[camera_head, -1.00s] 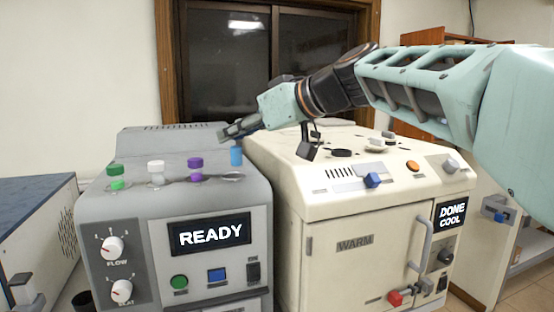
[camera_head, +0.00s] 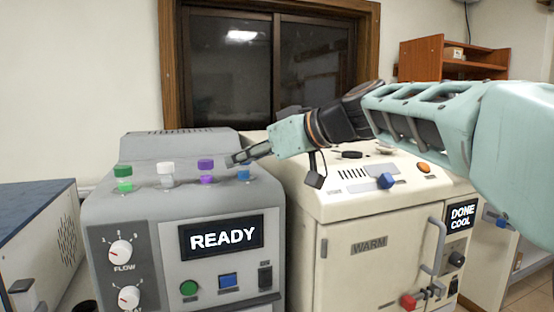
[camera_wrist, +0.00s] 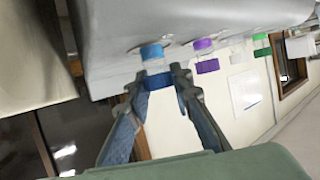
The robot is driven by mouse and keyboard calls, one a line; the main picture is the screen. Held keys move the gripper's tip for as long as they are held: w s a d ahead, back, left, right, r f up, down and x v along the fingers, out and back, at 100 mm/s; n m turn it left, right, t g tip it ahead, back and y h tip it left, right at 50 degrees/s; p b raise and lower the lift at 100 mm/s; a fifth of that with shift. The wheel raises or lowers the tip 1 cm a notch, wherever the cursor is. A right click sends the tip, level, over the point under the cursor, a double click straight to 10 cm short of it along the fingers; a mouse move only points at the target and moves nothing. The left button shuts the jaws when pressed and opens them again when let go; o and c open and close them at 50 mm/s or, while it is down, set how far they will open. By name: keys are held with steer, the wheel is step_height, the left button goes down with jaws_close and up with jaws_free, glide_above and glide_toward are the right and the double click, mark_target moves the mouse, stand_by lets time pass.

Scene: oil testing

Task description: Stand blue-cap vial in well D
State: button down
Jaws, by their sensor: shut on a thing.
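The blue-cap vial (camera_head: 243,173) is upright at the right end of the row of vials on the grey machine's top. My gripper (camera_head: 237,159) comes in from the right and is shut on its cap. In the wrist view, the dark blue cap (camera_wrist: 159,80) is between my fingertips (camera_wrist: 165,77), with the light blue contents (camera_wrist: 152,52) close to the machine surface. A dark well edge shows beside the vial's lower end. I cannot tell whether the vial is fully seated, and no well letter is readable.
Purple (camera_head: 206,171), white (camera_head: 166,174) and green (camera_head: 124,178) vials stand to the left on the grey machine (camera_head: 140,215), whose screen reads READY. A cream machine (camera_head: 370,220), labelled WARM, stands close on the right under my arm. A window is behind.

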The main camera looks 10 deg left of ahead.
steer(key=shift+f, duration=0.15)
steer(key=c, duration=1.7)
jaws_free()
steer(key=shift+r, duration=0.25)
steer(key=b+v, duration=0.2)
steer(key=v, duration=1)
steer(key=shift+f+b, duration=0.1)
steer(key=shift+b, duration=0.25)
